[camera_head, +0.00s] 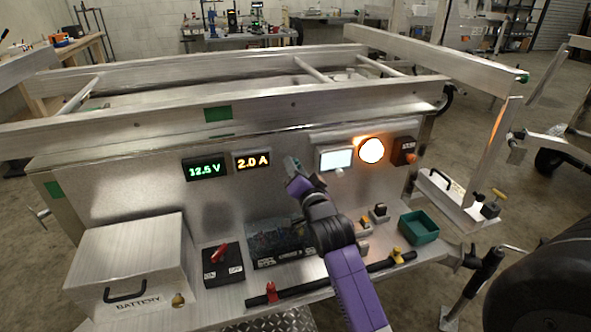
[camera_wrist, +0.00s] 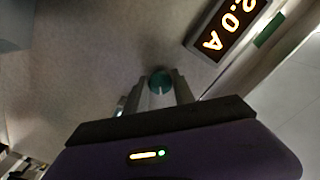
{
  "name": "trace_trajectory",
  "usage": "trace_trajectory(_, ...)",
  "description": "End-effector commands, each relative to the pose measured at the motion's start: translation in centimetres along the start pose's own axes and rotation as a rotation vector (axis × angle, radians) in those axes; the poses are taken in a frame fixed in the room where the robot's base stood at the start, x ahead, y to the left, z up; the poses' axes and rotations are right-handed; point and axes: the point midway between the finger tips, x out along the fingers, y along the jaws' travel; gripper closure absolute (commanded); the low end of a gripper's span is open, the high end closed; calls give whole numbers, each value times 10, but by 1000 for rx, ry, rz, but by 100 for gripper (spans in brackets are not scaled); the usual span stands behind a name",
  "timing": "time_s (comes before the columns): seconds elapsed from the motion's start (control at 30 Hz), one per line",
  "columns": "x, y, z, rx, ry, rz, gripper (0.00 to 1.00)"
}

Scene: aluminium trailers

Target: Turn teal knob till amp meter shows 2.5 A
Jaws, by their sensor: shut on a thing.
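The amp meter (camera_head: 252,160) on the aluminium panel reads 2.0 A in orange digits. It also shows, tilted and partly cut off, in the wrist view (camera_wrist: 228,30). The teal knob (camera_wrist: 160,82) sits between my gripper's fingertips in the wrist view. My gripper (camera_head: 294,166) reaches up to the panel, right of and slightly below the amp meter, and is shut on the knob. In the head view the gripper hides the knob. The knob's pointer mark cannot be made out clearly.
A green voltage display (camera_head: 205,168) reads 12.5 V. A white lit screen (camera_head: 335,158) and a glowing orange lamp (camera_head: 371,150) are right of my gripper. Below are a battery box (camera_head: 130,265), a red-handled switch (camera_head: 222,262) and a green tray (camera_head: 418,228).

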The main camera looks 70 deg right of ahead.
Motion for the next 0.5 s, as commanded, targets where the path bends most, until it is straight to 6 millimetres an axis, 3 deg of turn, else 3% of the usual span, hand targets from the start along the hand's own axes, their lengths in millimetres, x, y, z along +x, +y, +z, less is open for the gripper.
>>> trace_trajectory(0.2,0,0,0,-1,0,1,100)
trace_trajectory(0.23,0,0,0,-1,0,1,66)
trace_trajectory(0.3,0,0,0,-1,0,1,52)
trace_trajectory(0.5,0,0,0,-1,0,0,48)
